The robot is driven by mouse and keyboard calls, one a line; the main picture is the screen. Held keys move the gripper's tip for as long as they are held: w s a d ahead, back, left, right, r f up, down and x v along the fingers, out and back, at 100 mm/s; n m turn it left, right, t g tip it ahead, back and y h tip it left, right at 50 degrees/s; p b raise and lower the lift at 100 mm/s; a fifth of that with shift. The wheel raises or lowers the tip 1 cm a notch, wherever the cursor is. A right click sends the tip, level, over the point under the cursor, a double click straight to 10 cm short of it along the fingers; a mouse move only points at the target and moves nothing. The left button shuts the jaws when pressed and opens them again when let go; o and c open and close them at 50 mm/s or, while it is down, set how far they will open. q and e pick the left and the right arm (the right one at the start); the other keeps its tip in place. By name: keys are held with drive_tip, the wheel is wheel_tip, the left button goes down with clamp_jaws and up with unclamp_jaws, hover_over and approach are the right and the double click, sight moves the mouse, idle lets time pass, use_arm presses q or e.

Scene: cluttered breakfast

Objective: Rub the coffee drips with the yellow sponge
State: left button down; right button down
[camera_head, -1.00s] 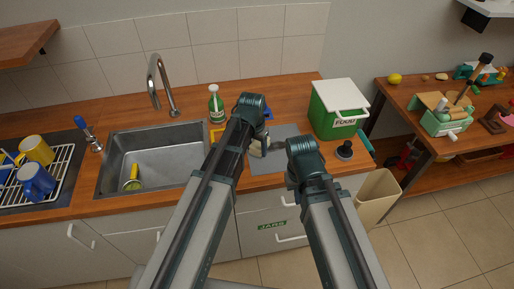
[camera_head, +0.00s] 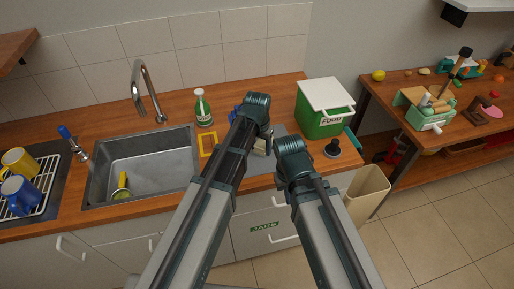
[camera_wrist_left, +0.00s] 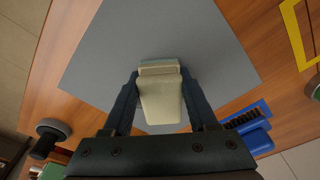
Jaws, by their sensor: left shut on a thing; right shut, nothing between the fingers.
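My left gripper (camera_wrist_left: 160,100) is shut on a pale yellow-cream block (camera_wrist_left: 160,102) that looks like the sponge. The block also shows in the head view (camera_head: 261,146), partly behind my arm. It is over the grey mat (camera_wrist_left: 105,60), close to or touching it; I cannot tell which. No coffee drips can be made out on the visible part of the mat; the block and fingers cover some of it. My right arm reaches in lower right of the left one in the head view, and its fingers are hidden behind its own links.
A green FOOD box (camera_head: 322,122) and a dark knobbed object (camera_head: 332,149) stand right of the mat. A yellow frame (camera_head: 208,145), a green bottle (camera_head: 203,108) and a blue holder (camera_wrist_left: 246,122) are near it. The sink (camera_head: 150,160) is at left.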

use_arm(q)
drive_tip(key=shift+w+d, duration=0.2)
drive_tip(key=shift+d, duration=0.35)
drive_tip(key=shift+w+d, duration=0.2)
drive_tip(key=shift+d, duration=0.35)
drive_tip(key=shift+d, duration=0.1)
drive_tip(key=shift+w+d+r, duration=0.1)
drive_tip(key=shift+w+d, duration=0.15)
drive_tip(key=shift+d, duration=0.35)
drive_tip(key=shift+w+d+f, duration=0.1)
drive_tip(key=shift+w+d, duration=0.1)
drive_tip(key=shift+d, duration=0.4)
drive_tip(key=shift+w+d+r, duration=0.1)
drive_tip(key=shift+w+d, duration=0.15)
drive_tip(key=shift+d, duration=0.35)
drive_tip(key=shift+r, duration=0.1)
wheel_tip(320, 180, up, 6)
drive_tip(key=p, duration=0.6)
wheel_tip(320, 180, up, 3)
drive_tip(key=p, duration=0.3)
